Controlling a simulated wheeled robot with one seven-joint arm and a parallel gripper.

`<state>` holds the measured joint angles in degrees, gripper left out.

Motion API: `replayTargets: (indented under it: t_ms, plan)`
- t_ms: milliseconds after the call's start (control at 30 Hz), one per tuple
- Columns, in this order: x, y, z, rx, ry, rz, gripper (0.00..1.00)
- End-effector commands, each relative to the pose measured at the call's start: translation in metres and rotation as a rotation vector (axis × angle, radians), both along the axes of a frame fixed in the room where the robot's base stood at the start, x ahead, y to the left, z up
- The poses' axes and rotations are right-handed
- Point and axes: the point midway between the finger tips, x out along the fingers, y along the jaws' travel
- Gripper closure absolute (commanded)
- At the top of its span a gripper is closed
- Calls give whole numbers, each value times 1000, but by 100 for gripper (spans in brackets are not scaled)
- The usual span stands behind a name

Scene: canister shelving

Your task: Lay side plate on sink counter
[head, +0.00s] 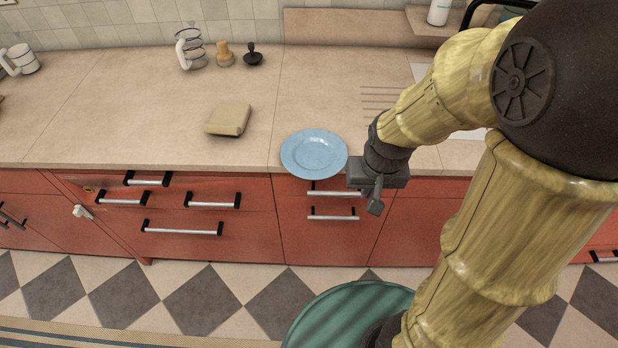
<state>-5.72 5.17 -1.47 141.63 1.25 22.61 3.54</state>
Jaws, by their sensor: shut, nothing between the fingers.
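The side plate (313,153) is light blue and round. It lies face up at the front edge of the sink counter (310,100), with its near rim reaching past the edge in the picture. The counter is beige with drain grooves at its right. My gripper (376,204) is just right of the plate, in front of the counter edge, pointing down. Its fingers are shut and hold nothing. I cannot tell whether the gripper body touches the plate rim. My arm hides part of the sink area.
A tan block (229,119) lies left of the plate. A striped mug (189,48), a wooden stamp-like piece (225,55) and a black one (253,56) stand at the back. Red drawers with handles (333,217) are below. The counter's middle is clear.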

Motion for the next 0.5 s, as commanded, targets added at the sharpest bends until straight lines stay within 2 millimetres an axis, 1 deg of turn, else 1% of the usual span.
replayTargets:
  t_ms: [33,100,167,200,300,400,500]
  plan:
    - [12,14,5,4,24,6,100]
    - [27,33,6,10,60,0,100]
    - [38,53,5,9,91,-4,100]
    - [45,66,3,6,112,-6,100]
    - [58,96,-2,-4,151,-14,100]
    - [63,116,-7,-14,176,-21,100]
    - [65,123,-10,-18,185,-26,100]
